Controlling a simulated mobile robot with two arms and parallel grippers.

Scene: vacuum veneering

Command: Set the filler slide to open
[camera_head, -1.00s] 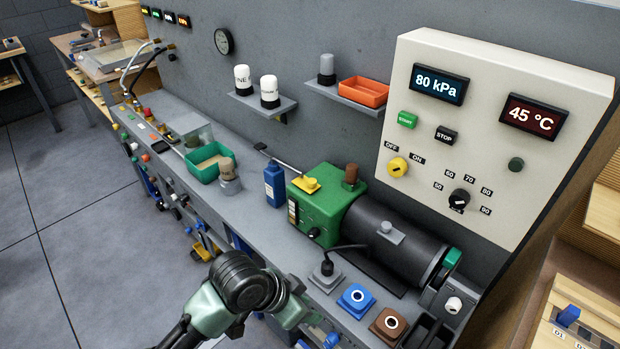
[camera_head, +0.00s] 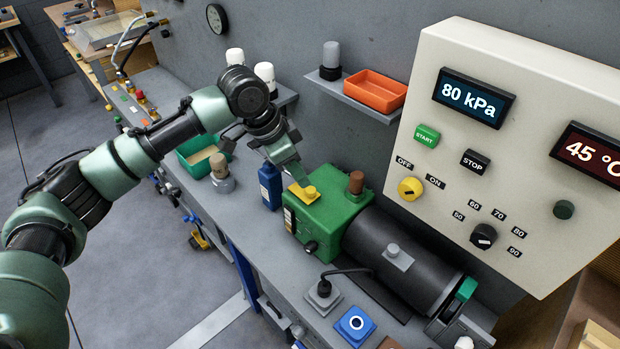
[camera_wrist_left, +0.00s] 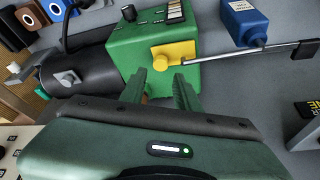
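The yellow slide (camera_head: 303,192), a flat plate with a round knob, sits on top of the green pump housing (camera_head: 335,222); I take it to be the filler slide. In the left wrist view the slide (camera_wrist_left: 174,56) lies just beyond my fingertips. No open or closed marking is legible on it. My left gripper (camera_head: 294,176) is just above the slide and partly covers it. In the left wrist view the gripper (camera_wrist_left: 160,82) is open, its two fingers apart with nothing between them but the housing behind. My right gripper is not in view.
A blue bottle (camera_head: 269,186) stands close left of the housing. A brown cap (camera_head: 356,182) rises from the housing's top beside the slide. A thin rod (camera_wrist_left: 250,50) with a dark end runs beside the slide. The black motor cylinder (camera_head: 410,258) and control panel (camera_head: 520,190) are to the right.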

